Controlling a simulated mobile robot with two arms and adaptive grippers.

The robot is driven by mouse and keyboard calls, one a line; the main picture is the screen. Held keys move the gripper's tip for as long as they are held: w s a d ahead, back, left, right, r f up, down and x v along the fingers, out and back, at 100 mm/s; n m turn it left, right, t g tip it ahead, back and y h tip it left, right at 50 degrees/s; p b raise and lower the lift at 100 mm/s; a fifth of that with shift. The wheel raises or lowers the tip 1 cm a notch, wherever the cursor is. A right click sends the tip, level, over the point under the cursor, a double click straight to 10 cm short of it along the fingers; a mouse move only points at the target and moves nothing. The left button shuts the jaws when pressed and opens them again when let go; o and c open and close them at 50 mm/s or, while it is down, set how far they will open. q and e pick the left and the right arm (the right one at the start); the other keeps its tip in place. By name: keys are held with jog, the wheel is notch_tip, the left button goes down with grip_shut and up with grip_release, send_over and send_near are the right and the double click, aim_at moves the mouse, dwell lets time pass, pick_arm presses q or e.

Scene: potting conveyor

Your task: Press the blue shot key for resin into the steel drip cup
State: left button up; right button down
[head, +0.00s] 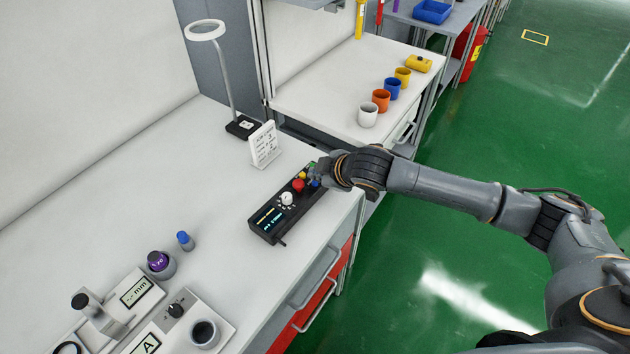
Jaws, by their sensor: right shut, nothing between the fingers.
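A black control box (265,226) lies on the white bench near its right edge, with a lit display, a white knob (287,198), a red button (298,186) and a yellow button (302,175). A small blue key (315,183) shows at its far end, partly hidden by my right gripper. My right gripper (316,176) is shut and empty, at the far end of the box over the keys. I cannot tell whether it touches the blue key. My left gripper is out of view.
A white sign card (264,145) and a ring lamp (242,126) stand behind the box. A blue-capped bottle (185,241), a purple-topped dial (160,264) and meters (133,291) are at the lower left. White, orange, blue and yellow cups stand on the farther table (320,95).

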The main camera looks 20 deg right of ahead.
aim_at(317, 187)
jog(key=shift+f, duration=0.15)
jog(key=shift+f, duration=0.25)
jog(key=shift+f, duration=0.55)
dwell(0.9)
jog(key=shift+r, duration=0.1)
jog(key=shift+r+p, duration=0.85)
jog(key=shift+p, duration=0.3)
notch_tip(317, 187, up, 5)
jog(key=p, duration=0.5)
